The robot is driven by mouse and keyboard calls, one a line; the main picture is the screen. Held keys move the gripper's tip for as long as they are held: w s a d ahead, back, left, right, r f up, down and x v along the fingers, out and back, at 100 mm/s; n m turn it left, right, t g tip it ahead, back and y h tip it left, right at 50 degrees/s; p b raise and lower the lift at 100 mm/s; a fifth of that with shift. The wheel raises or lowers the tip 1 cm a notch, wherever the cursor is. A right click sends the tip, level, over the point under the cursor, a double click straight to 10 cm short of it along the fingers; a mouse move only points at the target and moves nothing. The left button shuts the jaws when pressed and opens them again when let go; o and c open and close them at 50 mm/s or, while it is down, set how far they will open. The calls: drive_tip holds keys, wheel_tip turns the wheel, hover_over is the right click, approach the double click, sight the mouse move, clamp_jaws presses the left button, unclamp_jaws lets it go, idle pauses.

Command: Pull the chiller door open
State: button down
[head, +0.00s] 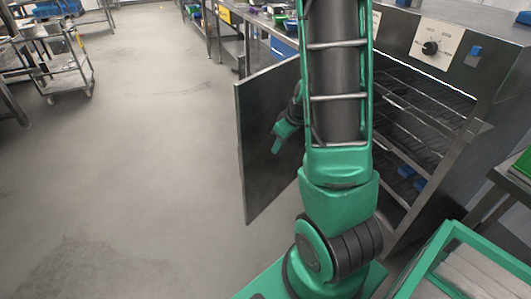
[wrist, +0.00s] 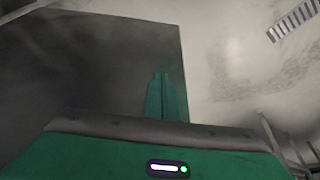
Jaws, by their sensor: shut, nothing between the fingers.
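The chiller door (head: 262,165) is a dark flat metal panel standing swung open, left of the chiller cabinet (head: 400,190). The cabinet's inside with wire racks shows through its open front. My gripper (head: 277,146), green with a dark wrist, is in front of the door's face; I cannot tell if it touches. In the wrist view the door (wrist: 90,70) fills the left and middle as a dark panel, and my gripper's green fingers (wrist: 162,80) are together with nothing between them. My arm hides part of the door's right side and the cabinet. No handle is visible.
A control panel with a black knob (head: 430,48) is above the chiller opening. A green crate (head: 440,262) is at the lower right. A counter with bins (head: 262,22) runs behind the door. A metal cart (head: 65,65) stands far left. The grey floor (head: 150,170) left of the door is clear.

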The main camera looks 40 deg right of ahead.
sight(261, 155)
drive_tip(key=w+f, duration=0.2)
drive_tip(key=f, duration=0.1)
drive_tip(key=w+a+f, duration=0.1)
drive_tip(key=w+f, duration=0.4)
drive_tip(key=shift+w+a+f, duration=0.2)
drive_tip(key=shift+w+f, duration=0.05)
drive_tip(key=shift+f, duration=0.15)
drive_tip(key=shift+a, duration=0.1)
